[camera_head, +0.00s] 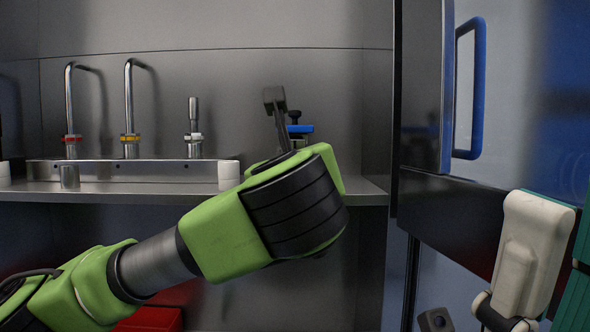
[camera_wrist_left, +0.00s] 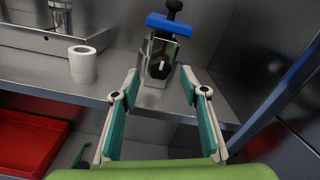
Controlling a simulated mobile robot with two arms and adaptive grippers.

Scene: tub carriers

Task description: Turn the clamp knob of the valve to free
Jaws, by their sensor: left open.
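The valve is a steel block (camera_wrist_left: 160,50) on the shelf, with a blue bar (camera_wrist_left: 168,25) across its top. A black knob (camera_wrist_left: 174,5) stands above the bar. A dark dial (camera_wrist_left: 160,67) with a near-upright white mark is on the front; I cannot tell which of the two is the clamp knob. My left gripper (camera_wrist_left: 160,79) is open and empty, its fingertips in front of the valve's sides. In the head view my left wrist hides most of the valve; only the blue bar (camera_head: 300,129) and black knob (camera_head: 294,115) show. My right gripper (camera_head: 530,255) is partly visible at lower right.
A steel tray (camera_head: 120,172) with several taps stands left on the shelf (camera_head: 370,191). A white cylinder (camera_wrist_left: 83,64) sits left of the valve. A red bin (camera_wrist_left: 25,140) is below. A cabinet door with a blue handle (camera_head: 478,95) is at right.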

